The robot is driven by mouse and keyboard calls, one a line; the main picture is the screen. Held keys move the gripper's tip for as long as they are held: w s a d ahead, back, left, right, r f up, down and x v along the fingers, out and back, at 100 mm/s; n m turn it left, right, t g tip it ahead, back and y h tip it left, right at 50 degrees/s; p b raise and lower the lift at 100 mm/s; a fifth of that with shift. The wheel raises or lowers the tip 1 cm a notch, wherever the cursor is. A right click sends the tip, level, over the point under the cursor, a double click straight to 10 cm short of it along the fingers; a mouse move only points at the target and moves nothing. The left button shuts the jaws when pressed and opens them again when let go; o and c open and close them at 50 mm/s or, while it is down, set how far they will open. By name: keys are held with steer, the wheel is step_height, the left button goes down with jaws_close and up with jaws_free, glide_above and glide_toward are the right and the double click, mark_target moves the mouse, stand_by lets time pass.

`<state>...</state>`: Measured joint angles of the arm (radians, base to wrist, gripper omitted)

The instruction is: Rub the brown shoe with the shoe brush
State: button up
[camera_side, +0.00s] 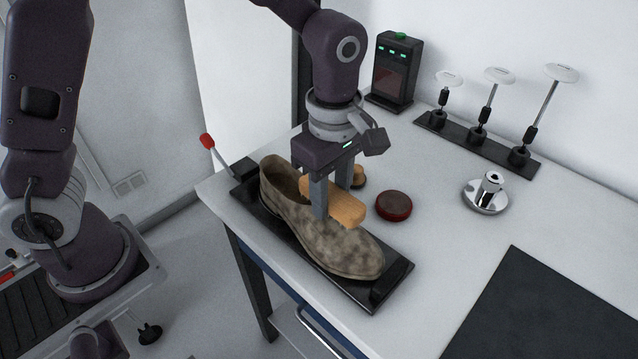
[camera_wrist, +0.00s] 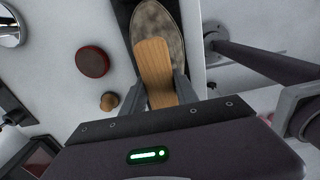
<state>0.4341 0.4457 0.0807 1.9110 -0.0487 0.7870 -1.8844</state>
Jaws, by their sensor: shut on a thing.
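The brown shoe (camera_side: 324,240) lies on a black holder (camera_side: 397,278) at the table's left edge. Its surface looks mottled and dusty. My gripper (camera_side: 331,190) is shut on the wooden shoe brush (camera_side: 345,208), above the middle and inner side of the shoe. In the wrist view the brush (camera_wrist: 153,68) lies over the shoe (camera_wrist: 160,18), lengthwise along it, between the fingers of my gripper (camera_wrist: 160,92). The brush's underside is hidden, so I cannot tell whether it touches the shoe.
A dark red round tin (camera_side: 393,205) and a small wooden knob (camera_side: 358,178) stand beside the shoe. A chrome piece (camera_side: 487,192), a rack (camera_side: 478,140) with several white-topped rods and a black box (camera_side: 396,72) stand farther back. A red-tipped lever (camera_side: 212,146) rises by the holder. A black mat (camera_side: 550,310) lies at front right.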

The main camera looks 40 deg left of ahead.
steer(key=shift+d, duration=0.85)
steer(key=shift+a, duration=4.9)
steer(key=shift+d, duration=5)
steer(key=shift+a, duration=5.1)
steer(key=shift+d, duration=4.9)
steer(key=shift+d+r, duration=0.1)
steer(key=shift+d, duration=0.1)
step_height(320, 180, up, 9)
steer(key=shift+a+f, duration=0.1)
